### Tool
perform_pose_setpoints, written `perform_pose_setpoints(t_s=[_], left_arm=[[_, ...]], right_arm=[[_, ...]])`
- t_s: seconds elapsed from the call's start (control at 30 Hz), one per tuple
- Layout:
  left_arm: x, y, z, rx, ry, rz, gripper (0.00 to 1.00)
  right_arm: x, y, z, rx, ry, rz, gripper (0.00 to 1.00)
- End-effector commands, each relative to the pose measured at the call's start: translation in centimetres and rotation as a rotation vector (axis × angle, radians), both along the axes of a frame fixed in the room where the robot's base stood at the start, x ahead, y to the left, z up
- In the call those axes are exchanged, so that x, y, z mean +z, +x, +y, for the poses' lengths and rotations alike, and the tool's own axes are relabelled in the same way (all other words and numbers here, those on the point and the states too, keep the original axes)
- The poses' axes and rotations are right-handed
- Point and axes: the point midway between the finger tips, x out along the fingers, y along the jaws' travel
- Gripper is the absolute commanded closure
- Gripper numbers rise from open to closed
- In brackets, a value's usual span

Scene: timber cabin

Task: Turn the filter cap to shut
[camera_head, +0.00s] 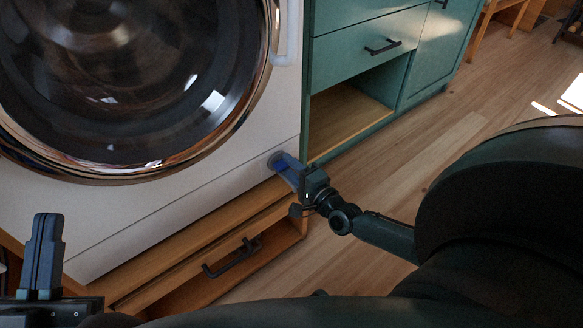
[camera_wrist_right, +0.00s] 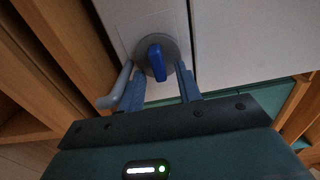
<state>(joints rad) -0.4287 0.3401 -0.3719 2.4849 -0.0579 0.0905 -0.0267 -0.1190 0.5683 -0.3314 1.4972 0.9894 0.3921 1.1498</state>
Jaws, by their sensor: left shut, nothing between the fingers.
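The filter cap has a blue grip (camera_wrist_right: 156,62) on a round grey base at the lower front of the white washing machine (camera_head: 200,215). In the head view the cap (camera_head: 277,161) is partly hidden behind my right gripper (camera_head: 289,170). In the right wrist view, the fingers of my right gripper (camera_wrist_right: 160,83) are apart, one on each side of the blue grip, with gaps visible between fingers and grip. My left gripper (camera_head: 45,232) is shut and empty at the lower left of the head view, away from the cap.
A wooden drawer base with a dark handle (camera_head: 232,258) is below the machine. A green cabinet (camera_head: 360,60) with an open wooden compartment stands to the right. A light grey rod (camera_wrist_right: 115,88) lies beside the left finger in the wrist view. Wooden floor (camera_head: 440,140) is clear.

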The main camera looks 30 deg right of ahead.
Motion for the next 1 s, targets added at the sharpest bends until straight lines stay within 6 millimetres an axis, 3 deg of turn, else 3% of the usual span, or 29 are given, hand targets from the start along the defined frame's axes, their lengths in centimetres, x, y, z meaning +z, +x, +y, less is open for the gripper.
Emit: perform_pose_setpoints(t_s=[0.27,0.33,0.43,0.7,1.0], left_arm=[[0.3,0.0,0.0,0.0,-0.004,0.011,1.0],[0.4,0.0,0.0,-0.001,-0.006,0.032,1.0],[-1.6,-0.4,-0.2,0.0,-0.015,0.144,1.0],[-3.6,-1.2,-0.5,0.006,-0.021,0.293,1.0],[-3.8,-1.2,-0.3,0.019,-0.003,0.299,1.0]], right_arm=[[0.1,-1.1,-0.1,0.0,-0.002,0.003,0.65],[0.1,-2.2,-0.2,0.0,-0.002,0.004,0.65],[0.2,-4.3,-0.4,0.001,-0.002,0.006,0.65],[0.2,-10.1,-0.8,0.001,-0.002,0.005,0.65],[0.1,-13.1,-1.0,0.0,0.0,0.0,0.65]])
